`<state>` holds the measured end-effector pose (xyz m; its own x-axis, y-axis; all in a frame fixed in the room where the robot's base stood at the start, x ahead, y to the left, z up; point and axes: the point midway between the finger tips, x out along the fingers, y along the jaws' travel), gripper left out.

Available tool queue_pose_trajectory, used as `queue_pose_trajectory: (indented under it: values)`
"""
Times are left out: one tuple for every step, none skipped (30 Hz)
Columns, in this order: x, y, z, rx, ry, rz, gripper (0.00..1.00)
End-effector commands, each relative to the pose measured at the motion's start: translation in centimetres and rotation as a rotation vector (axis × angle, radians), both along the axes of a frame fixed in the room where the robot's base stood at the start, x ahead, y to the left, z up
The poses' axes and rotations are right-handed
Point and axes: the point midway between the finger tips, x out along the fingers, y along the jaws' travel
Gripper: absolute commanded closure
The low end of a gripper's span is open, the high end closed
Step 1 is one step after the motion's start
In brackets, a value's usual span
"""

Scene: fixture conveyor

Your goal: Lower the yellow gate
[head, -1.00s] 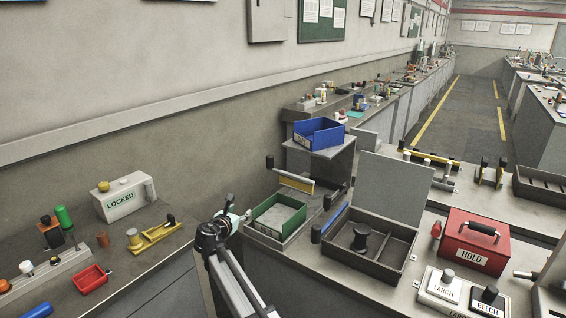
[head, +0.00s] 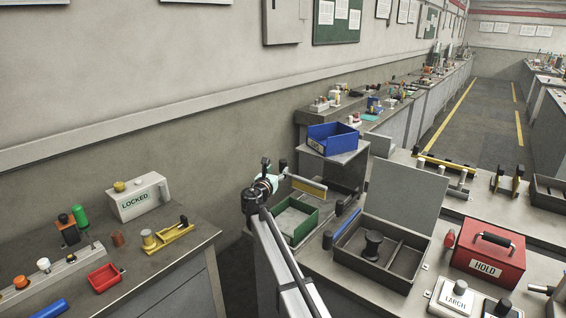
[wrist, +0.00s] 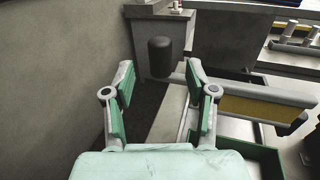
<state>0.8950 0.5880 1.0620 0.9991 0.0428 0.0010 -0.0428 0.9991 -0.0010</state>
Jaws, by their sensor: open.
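The yellow gate (head: 310,187) is a grey-topped bar with a yellow panel, standing above the back of the green tray (head: 299,231). A dark knob (head: 283,164) is at its left end. In the wrist view the yellow panel (wrist: 250,107) is at the right and the dark knob (wrist: 159,57) is ahead at top centre. My gripper (head: 268,168) is left of the gate in the head view. In the wrist view my gripper (wrist: 160,78) is open and empty. The knob appears between and beyond the fingertips; contact is not evident.
A blue bin (head: 333,139) stands on a raised block behind the gate. A dark open box (head: 352,250) with a spool and raised lid is to the right. A red HOLD box (head: 487,257) is farther right. The wall is close on the left.

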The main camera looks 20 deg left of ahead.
Motion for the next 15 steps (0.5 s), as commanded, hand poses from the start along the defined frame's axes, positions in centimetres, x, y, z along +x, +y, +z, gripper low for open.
queue_pose_trajectory:
  values:
    - [1.3, 0.2, 0.2, -0.001, 0.001, -0.001, 0.43]
    - [1.9, 0.3, 0.2, -0.001, 0.001, -0.001, 0.43]
    - [2.6, 0.3, 0.2, 0.000, 0.001, -0.001, 0.43]
    - [3.2, 0.3, 0.1, 0.000, 0.001, 0.000, 0.43]
    - [3.6, 0.3, 0.1, 0.000, 0.001, -0.001, 0.43]
    - [4.3, 0.3, 0.1, 0.001, 0.002, -0.001, 0.43]
    - [4.7, 0.3, 0.1, 0.001, 0.002, -0.001, 0.43]
    - [5.0, 0.4, 0.1, 0.001, 0.002, -0.001, 0.43]
    - [5.5, 0.4, 0.0, 0.001, 0.002, -0.001, 0.43]
    - [5.8, 0.4, 0.0, 0.001, 0.002, 0.000, 0.43]
    - [6.0, 0.4, 0.0, 0.001, 0.001, 0.000, 0.43]
    - [6.3, 0.4, 0.0, 0.001, 0.001, 0.000, 0.43]
    - [6.5, 0.4, 0.0, 0.001, 0.001, 0.000, 0.43]
    - [6.6, 0.4, 0.0, 0.001, 0.001, 0.001, 0.43]
    - [6.8, 0.4, 0.0, 0.001, 0.001, 0.001, 0.43]
